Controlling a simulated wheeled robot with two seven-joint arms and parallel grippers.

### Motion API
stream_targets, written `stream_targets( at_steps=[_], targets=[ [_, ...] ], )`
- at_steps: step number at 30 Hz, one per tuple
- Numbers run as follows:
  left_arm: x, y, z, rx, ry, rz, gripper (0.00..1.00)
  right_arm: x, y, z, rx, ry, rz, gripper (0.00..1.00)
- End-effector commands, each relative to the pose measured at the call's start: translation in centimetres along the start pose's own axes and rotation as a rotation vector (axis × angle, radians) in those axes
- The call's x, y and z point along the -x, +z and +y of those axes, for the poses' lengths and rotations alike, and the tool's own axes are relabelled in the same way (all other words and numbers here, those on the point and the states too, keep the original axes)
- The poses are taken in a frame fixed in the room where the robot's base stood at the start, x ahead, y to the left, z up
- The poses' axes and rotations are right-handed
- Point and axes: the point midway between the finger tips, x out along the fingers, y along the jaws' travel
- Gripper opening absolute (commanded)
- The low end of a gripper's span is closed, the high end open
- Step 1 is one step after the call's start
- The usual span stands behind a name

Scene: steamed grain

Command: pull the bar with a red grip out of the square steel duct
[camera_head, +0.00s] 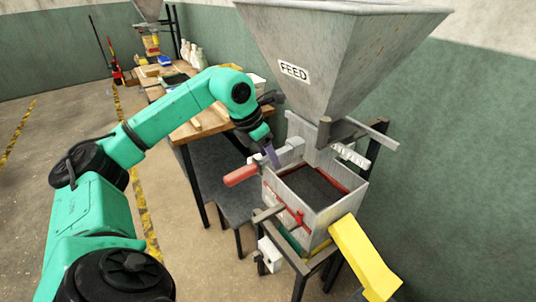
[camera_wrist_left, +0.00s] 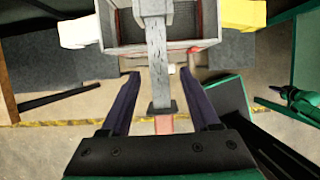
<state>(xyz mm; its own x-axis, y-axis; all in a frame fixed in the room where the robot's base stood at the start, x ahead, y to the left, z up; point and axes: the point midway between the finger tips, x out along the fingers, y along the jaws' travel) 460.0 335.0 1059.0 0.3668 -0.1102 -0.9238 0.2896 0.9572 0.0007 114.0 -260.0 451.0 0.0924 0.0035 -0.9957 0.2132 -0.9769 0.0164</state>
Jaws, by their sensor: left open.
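In the left wrist view the grey bar (camera_wrist_left: 156,55) runs from the duct (camera_wrist_left: 115,35) down to the red grip (camera_wrist_left: 163,125), which is partly hidden by my gripper body. My left gripper (camera_head: 274,160) is open by the bar, close to the duct's top corner. In the left wrist view its two fingers (camera_wrist_left: 161,88) show on either side of the bar, with gaps to both.
A hopper marked FEED (camera_head: 340,50) hangs above the duct. A yellow chute (camera_head: 365,260) slopes down in front on the right. A wooden workbench (camera_head: 200,128) stands behind my left arm. Open floor (camera_head: 45,160) lies to the left.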

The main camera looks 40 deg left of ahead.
Motion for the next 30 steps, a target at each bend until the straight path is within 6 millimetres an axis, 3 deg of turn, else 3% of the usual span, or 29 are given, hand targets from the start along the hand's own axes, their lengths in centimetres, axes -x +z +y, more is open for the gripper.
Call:
stream_targets(
  at_steps=[6, 7, 9, 12, 30],
  targets=[
    [-0.17, -0.01, 0.0, 0.0, 0.0, 0.0, 0.62, 0.0, -0.02, 0.0, 0.0, 0.0, 0.001, 0.0],
    [-0.16, -0.01, 0.0, 0.0, 0.0, 0.0, 0.59, 0.0, -0.02, 0.0, 0.0, 0.0, 0.001, 0.0],
    [-0.15, -0.01, 0.0, 0.0, 0.0, 0.0, 0.32, 0.0, -0.03, 0.0, 0.0, 0.0, 0.001, 0.0],
    [-0.14, 0.0, 0.0, 0.0, 0.0, 0.0, 0.0, 0.0, -0.02, -0.01, 0.0, 0.0, 0.001, 0.0],
    [-0.08, 0.02, 0.01, 0.0, 0.0, -0.001, 0.0, 0.0, 0.02, -0.02, 0.0, 0.0, 0.0, 0.0]
  ],
)
